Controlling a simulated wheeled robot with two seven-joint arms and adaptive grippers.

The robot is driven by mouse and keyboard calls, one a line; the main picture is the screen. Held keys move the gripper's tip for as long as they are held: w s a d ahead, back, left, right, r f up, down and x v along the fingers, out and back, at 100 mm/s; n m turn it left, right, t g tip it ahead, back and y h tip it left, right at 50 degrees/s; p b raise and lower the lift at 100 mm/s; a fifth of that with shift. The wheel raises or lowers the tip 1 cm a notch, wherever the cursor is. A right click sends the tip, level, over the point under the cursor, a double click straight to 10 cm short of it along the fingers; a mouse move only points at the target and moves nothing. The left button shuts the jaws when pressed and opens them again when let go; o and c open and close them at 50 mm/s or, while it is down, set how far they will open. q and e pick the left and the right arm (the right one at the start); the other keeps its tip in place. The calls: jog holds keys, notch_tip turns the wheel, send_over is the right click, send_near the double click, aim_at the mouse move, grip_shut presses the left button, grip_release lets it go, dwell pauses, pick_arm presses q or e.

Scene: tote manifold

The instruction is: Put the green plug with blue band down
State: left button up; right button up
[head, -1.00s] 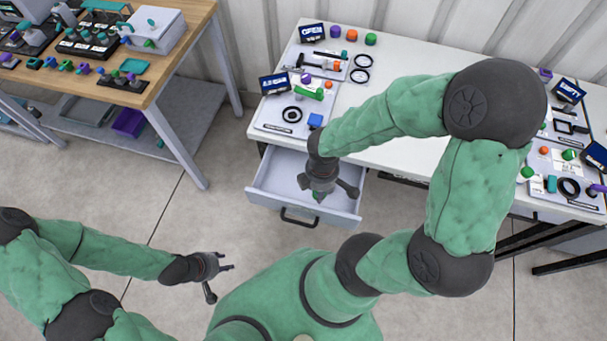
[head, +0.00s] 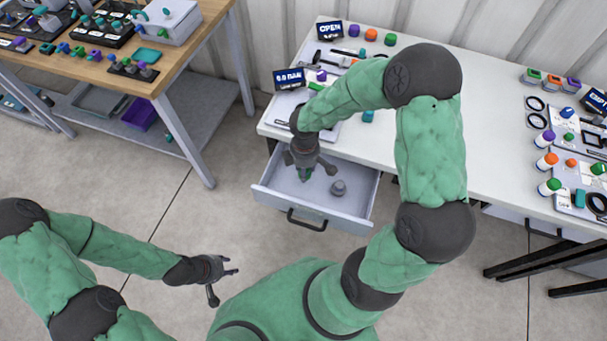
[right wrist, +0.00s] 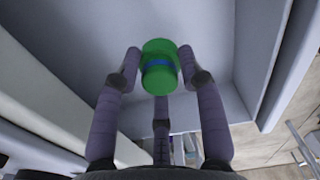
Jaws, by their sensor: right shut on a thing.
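The green plug with blue band (right wrist: 160,67) sits between the fingertips of my right gripper (right wrist: 145,72), which is shut on it. In the head view my right gripper (head: 306,171) points down over the open grey drawer (head: 345,214), with a bit of green showing beneath it. The right wrist view shows the pale drawer floor (right wrist: 205,50) beyond the plug; I cannot tell whether the plug touches it. My left gripper (head: 226,277) is open and empty over the floor, left of the drawer.
A small grey rounded thing (head: 338,187) lies in the drawer, right of my right gripper. The white table (head: 440,150) above holds signs, trays, tools and several coloured plugs. A wooden bench (head: 150,88) with parts stands at the left. The drawer's right side is mostly clear.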

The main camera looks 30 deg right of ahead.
jog(key=shift+w+f, duration=0.25)
jog(key=shift+f, duration=0.15)
jog(key=shift+w+f+b, duration=0.15)
jog(key=shift+f+b, duration=1)
jog(key=shift+f, duration=0.4)
jog(key=shift+f, duration=0.15)
jog(key=o, duration=1.1)
jog(key=shift+o, duration=0.2)
notch_tip(320, 180, up, 12)
jog(key=p, duration=0.5)
jog(key=shift+r+p, duration=0.2)
jog(key=shift+p, duration=0.15)
